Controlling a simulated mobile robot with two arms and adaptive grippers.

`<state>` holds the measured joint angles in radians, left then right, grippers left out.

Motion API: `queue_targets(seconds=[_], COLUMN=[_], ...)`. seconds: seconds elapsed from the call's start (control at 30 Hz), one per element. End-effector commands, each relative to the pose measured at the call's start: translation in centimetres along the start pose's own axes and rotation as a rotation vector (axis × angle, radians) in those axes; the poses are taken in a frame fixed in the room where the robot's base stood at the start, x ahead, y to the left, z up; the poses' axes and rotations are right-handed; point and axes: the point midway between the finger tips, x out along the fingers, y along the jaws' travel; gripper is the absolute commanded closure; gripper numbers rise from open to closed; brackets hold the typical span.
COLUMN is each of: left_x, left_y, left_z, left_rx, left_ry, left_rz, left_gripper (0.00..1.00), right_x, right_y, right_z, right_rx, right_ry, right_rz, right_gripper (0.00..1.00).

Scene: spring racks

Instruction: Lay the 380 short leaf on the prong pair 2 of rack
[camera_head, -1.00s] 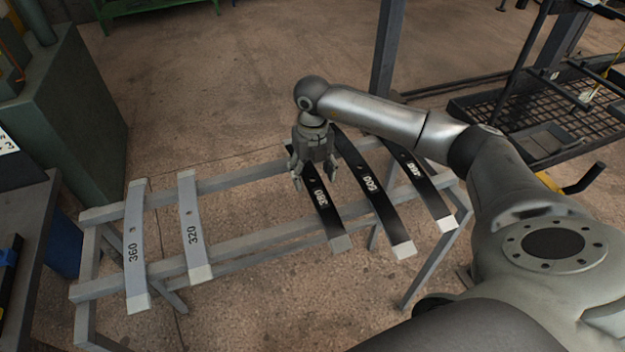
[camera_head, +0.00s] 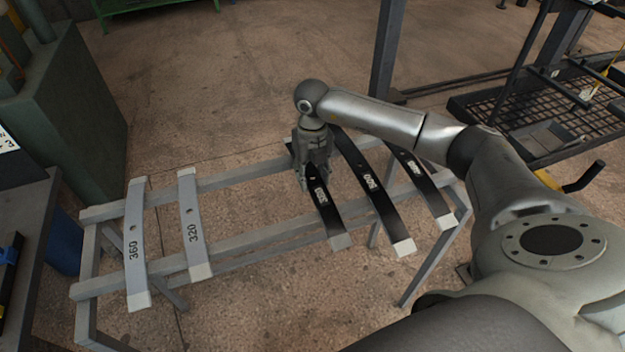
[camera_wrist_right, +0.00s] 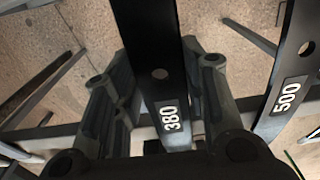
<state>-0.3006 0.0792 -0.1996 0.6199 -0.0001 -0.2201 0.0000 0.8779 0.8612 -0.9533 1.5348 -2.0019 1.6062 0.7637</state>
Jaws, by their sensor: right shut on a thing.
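The 380 leaf (camera_head: 331,224) is a black curved strip with a grey end and a white label. It lies across the two rails of the grey stand (camera_head: 255,242), left of two other black leaves. My right gripper (camera_head: 313,186) is over its middle, shut on it from both sides. In the right wrist view the 380 leaf (camera_wrist_right: 156,60) runs between the two fingers (camera_wrist_right: 160,110) of that gripper. The gripper hides part of the leaf in the head view. My left gripper is not in view. I cannot make out the rack's numbered prong pairs.
A black leaf labelled 500 (camera_head: 378,203) lies close to the right of the 380 leaf, with another black leaf (camera_head: 428,186) beyond. Grey leaves 360 (camera_head: 136,245) and 320 (camera_head: 194,230) lie at the stand's left. A dark rack with mesh (camera_head: 520,115) stands at upper right.

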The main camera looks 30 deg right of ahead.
Motion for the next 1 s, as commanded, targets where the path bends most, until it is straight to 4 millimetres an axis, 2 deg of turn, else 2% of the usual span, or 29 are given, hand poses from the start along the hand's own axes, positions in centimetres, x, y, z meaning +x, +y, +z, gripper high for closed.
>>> queue_targets(seconds=[0.37, 0.53, 0.67, 0.87, 1.0], left_x=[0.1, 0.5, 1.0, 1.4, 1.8], left_y=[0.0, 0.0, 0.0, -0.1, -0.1], left_z=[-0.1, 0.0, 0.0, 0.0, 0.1], left_rx=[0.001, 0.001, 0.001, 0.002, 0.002], left_ry=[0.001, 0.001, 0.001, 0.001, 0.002], left_rz=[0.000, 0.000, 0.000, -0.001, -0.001], left_gripper=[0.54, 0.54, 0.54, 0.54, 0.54], right_x=[-0.6, -1.7, -3.3, -6.5, -9.5], right_y=[0.0, 0.0, 0.0, -1.6, -3.1], right_z=[0.2, 0.2, 0.2, -2.1, -4.3], right_rx=[0.001, 0.000, 0.000, 0.001, 0.002], right_ry=[-0.006, -0.008, -0.008, -0.008, -0.010], right_rz=[0.002, 0.002, 0.002, 0.000, -0.001], right_gripper=[1.00, 1.00, 1.00, 1.00, 1.00])
